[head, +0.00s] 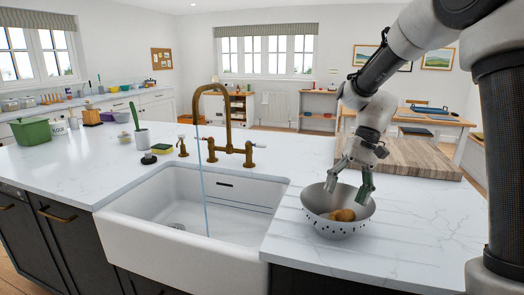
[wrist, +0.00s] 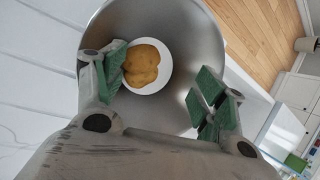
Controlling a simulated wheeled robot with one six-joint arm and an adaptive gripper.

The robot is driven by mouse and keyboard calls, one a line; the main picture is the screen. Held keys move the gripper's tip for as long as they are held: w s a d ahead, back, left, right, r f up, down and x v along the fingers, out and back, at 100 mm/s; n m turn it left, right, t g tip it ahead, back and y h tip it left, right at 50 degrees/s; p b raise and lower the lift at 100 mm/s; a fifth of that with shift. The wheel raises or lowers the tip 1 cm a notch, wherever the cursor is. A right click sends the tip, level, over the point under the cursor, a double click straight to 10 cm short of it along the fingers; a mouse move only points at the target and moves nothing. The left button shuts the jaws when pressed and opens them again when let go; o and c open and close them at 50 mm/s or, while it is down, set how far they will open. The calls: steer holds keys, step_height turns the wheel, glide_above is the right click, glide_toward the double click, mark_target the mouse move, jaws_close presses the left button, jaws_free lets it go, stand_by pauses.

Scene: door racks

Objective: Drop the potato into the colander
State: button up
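The brown potato (head: 342,215) lies inside the metal colander (head: 322,202), which stands on the white counter to the right of the sink. In the wrist view the potato (wrist: 142,65) rests on a pale round patch at the bottom of the colander (wrist: 188,52). My gripper (head: 349,189) is over the colander with its fingers spread wide. In the wrist view my gripper (wrist: 162,92) has green-padded fingers apart, with the left pad close to the potato's left edge and the right pads well away from it. Whether the left pad touches the potato cannot be told.
The white sink (head: 200,205) with a brass faucet (head: 228,130) lies left of the colander, with water running. A wooden cutting board (head: 415,158) lies behind the colander. A green bin (head: 31,131) stands at the far left. The counter right of the colander is clear.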

steer(key=v, duration=1.2)
steer(key=s+d+f+t+h, duration=0.2)
steer(key=d+f, duration=0.1)
steer(key=f, duration=0.1)
steer(key=s+d+r+t+h, duration=0.1)
steer(key=s+d+t, duration=0.2)
steer(key=s, duration=0.7)
steer(key=s+d+r+t+h, duration=0.1)
steer(key=s+d+t, duration=0.2)
steer(key=s, duration=0.8)
steer(key=shift+d+n, duration=0.4)
steer(key=shift+d, duration=0.05)
steer(key=shift+s, duration=0.1)
